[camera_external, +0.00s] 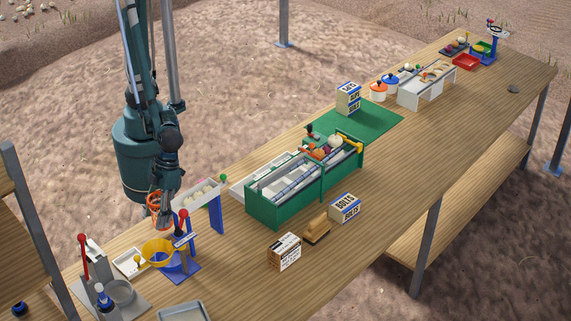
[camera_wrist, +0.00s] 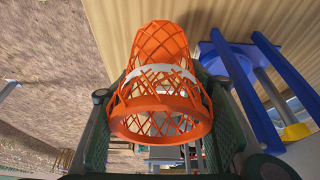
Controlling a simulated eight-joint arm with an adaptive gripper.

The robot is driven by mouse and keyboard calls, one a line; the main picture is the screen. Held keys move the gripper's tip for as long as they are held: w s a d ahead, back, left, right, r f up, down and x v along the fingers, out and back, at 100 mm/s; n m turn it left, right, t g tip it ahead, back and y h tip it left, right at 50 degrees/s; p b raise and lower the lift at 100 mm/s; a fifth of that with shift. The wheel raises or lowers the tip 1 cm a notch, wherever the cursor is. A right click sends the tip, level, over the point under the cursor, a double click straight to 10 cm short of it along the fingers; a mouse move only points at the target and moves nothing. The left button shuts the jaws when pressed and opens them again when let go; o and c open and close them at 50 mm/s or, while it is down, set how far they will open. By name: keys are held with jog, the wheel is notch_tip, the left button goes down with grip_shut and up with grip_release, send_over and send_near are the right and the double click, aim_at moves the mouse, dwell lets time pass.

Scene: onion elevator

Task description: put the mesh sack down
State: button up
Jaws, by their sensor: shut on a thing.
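The mesh sack (camera_wrist: 160,85) is an orange open net with a pale band around it. In the wrist view it sits between the two dark fingers of my gripper (camera_wrist: 160,100), which are shut on it. In the external view the sack (camera_external: 155,200) hangs at the end of my gripper (camera_external: 160,208), near the table's far left edge. It is beside a white tray on blue legs and behind a yellow bowl. Part of the sack is hidden by my gripper, and I cannot tell whether it touches the table.
The yellow bowl (camera_external: 158,254) stands on a blue frame with a red-knobbed lever. A white tray on blue legs (camera_external: 203,194) is close on the right. A grey lever press (camera_external: 100,280) is at front left. Green bins (camera_external: 283,208) stand mid-table. Bare wood (camera_external: 225,260) lies right of the bowl.

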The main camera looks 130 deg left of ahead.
jog(key=shift+f+b, duration=0.45)
jog(key=shift+f, duration=1.65)
jog(key=shift+f, duration=0.15)
jog(key=o, duration=0.9)
jog(key=shift+c, duration=0.2)
jog(key=shift+r, duration=0.2)
jog(key=p+v, duration=0.2)
jog(key=v, duration=1)
jog(key=shift+a, duration=0.1)
